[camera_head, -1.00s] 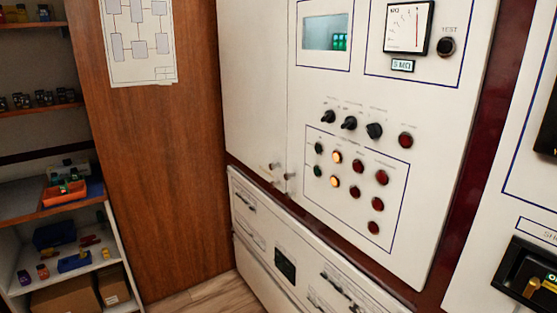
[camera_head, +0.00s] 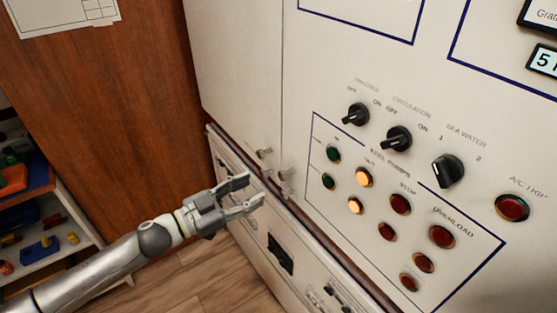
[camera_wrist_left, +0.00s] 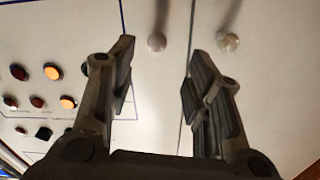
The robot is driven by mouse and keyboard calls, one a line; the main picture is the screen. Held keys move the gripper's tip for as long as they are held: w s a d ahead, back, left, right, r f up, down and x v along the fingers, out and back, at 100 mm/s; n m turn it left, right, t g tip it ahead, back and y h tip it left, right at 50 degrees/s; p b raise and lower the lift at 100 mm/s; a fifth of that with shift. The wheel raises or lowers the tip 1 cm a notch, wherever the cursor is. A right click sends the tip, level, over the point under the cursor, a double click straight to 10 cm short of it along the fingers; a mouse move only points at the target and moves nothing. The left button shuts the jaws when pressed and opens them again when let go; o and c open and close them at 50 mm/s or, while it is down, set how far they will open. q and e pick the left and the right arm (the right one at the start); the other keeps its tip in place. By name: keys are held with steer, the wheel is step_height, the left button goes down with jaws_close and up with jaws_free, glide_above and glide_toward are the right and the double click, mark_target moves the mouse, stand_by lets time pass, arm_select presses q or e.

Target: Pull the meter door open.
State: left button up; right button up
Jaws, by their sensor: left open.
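The meter door (camera_head: 330,60) is a white panel with rotary switches and lamp buttons. It is flush along a vertical seam with a plain white panel (camera_head: 240,70) on its left. A small metal knob (camera_head: 286,174) sits at the meter door's lower left corner; a second knob (camera_head: 264,153) sits on the plain panel. My left gripper (camera_head: 255,191) is open and empty, just below and left of the knobs. In the left wrist view, the meter door knob (camera_wrist_left: 157,42) shows between the open fingers (camera_wrist_left: 162,58), and the other knob (camera_wrist_left: 229,42) lies right of them.
Drawers (camera_head: 300,240) with handles lie below the doors. A wooden panel (camera_head: 110,90) stands at the left, with a shelf (camera_head: 45,240) of small parts beyond it. Clear wooden floor (camera_head: 220,285) lies in front of the drawers.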

mark_target(281, 177)
arm_select(q)
steer(key=d, duration=0.1)
steer(key=w+d, duration=0.1)
steer(key=d+p, duration=0.1)
steer(key=shift+w+d+r, duration=0.25)
steer(key=shift+d+r, duration=0.1)
steer(key=shift+r, duration=0.05)
steer(key=x, duration=0.3)
steer(key=shift+w+a+f+p, duration=0.1)
steer(key=shift+w+f+p, duration=0.15)
steer(key=shift+p, duration=0.15)
steer(key=x, duration=0.2)
steer(key=shift+w+d, duration=0.2)
steer(key=shift+d, duration=0.05)
steer(key=shift+w+d, duration=0.15)
steer(key=shift+d, duration=0.05)
steer(key=shift+c, duration=0.5)
steer(key=c, duration=0.7)
jaws_close()
steer(key=shift+f, duration=0.1)
arm_select(e)
steer(key=shift+s+r, duration=1.15)
steer(key=shift+s, duration=0.1)
